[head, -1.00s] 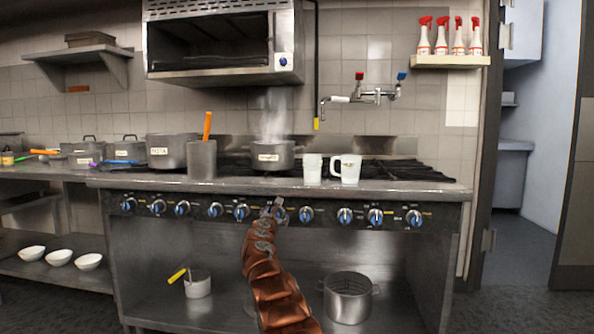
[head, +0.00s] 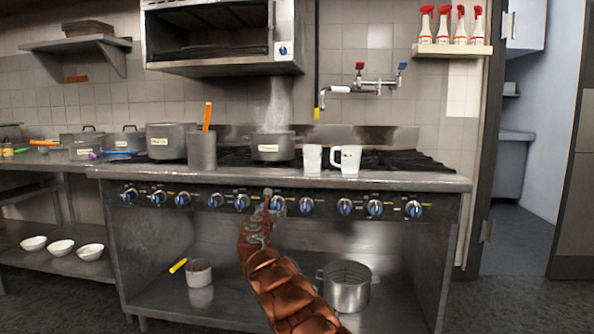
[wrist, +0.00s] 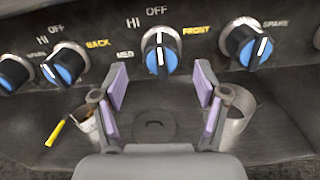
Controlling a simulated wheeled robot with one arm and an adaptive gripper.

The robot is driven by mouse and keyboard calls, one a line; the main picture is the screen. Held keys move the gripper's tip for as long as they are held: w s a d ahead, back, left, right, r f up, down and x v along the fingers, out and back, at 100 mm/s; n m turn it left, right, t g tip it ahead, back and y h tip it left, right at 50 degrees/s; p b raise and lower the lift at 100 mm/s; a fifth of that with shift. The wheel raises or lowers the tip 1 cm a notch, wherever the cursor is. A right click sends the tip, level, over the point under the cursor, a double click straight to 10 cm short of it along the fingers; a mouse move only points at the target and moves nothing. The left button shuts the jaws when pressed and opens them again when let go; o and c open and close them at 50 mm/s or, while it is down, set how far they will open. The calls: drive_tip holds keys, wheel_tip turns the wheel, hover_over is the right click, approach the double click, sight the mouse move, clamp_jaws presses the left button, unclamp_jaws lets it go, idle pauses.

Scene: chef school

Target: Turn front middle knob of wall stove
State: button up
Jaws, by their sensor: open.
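The stove front carries a row of blue-and-black knobs. In the wrist view the middle knob (wrist: 160,52), with FRONT printed to its right, is straight ahead of my gripper (wrist: 160,80). Its white line points up toward OFF. The purple-padded fingers are apart, one on each side below the knob, with nothing between them. I cannot tell whether either touches the knob. In the head view my gripper (head: 267,200) is at the middle of the stove's knob panel, partly covering the knob (head: 278,204) there.
Other knobs flank it: one labelled BACK (wrist: 66,64) at left and one by SPARE (wrist: 248,44) at right. A steaming pot (head: 271,147), a steel container (head: 202,151) and white jugs (head: 347,160) stand on the stove. A large pot (head: 346,287) is on the shelf below.

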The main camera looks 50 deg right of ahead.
drive_tip(key=s+a+r+m+g+p, duration=0.4)
drive_tip(key=s+a+r+m+p, duration=0.1)
drive_tip(key=s+r, duration=0.4)
drive_tip(key=s+a+r+m+g+p, duration=0.4)
drive_tip(key=s+r+m+p, duration=0.4)
drive_tip(key=s, duration=0.4)
wheel_tip(320, 180, up, 2)
drive_tip(key=shift+a+r+m+p, duration=0.15)
drive_tip(key=shift+a+m+p, duration=0.15)
drive_tip(key=shift+a+m, duration=0.25)
drive_tip(key=shift+s, duration=0.1)
